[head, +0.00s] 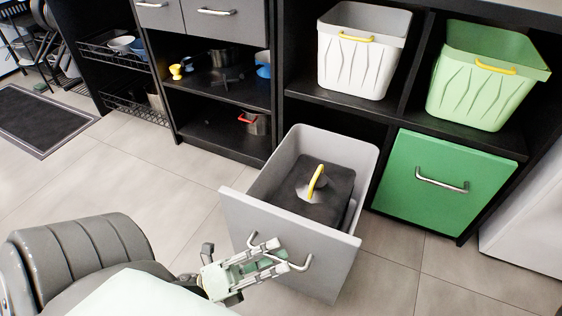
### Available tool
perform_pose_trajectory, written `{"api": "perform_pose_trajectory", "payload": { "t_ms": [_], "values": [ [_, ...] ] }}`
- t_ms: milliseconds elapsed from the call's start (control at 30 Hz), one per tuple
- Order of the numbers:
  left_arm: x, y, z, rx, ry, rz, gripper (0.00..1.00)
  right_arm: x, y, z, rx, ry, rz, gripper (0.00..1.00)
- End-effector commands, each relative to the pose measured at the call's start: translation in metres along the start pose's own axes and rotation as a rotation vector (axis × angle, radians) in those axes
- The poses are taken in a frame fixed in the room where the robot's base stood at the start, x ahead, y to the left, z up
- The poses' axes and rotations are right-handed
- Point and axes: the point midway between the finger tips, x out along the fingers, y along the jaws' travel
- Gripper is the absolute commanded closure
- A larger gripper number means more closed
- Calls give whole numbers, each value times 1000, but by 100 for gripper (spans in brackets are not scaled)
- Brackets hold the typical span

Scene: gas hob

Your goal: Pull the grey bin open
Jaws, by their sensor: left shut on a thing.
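The grey bin (334,245) is pulled out from the lower middle compartment of the black cabinet, with its open top showing. Inside it is a dark grey container or lid with a yellow handle (316,182). A metal bar handle (303,264) is on the bin's front panel. My left gripper (279,257) is at this front, with its fingers shut on the bar handle. The fingers cover the middle of the handle. My right gripper does not show.
A closed green bin front (444,182) is to the right of the grey bin. A white basket (356,70) and a light green basket (478,98) stand on the shelf above. Shelves with pots (256,123) are at left. Tiled floor (160,165) is clear in front of the cabinets.

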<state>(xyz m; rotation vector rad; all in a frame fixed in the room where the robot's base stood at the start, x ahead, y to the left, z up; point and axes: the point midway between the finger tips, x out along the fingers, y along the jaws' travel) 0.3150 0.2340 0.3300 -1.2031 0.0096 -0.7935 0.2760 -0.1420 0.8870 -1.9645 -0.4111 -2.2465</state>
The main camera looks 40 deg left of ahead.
Motion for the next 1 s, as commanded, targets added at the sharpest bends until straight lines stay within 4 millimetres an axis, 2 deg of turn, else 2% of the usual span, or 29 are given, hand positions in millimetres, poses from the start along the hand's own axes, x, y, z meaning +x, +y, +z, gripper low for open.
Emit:
{"api": "perform_pose_trajectory", "payload": {
  "t_ms": [500,533,633,1000],
  "values": [
    [-6,-2,-5,2,-1,8,100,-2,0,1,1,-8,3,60],
    [-6,-2,-5,2,-1,8,89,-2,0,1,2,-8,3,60],
    [-6,-2,-5,2,-1,7,81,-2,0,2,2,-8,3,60],
    [-10,-3,-5,0,0,4,81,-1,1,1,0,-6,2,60]
  ]
}}
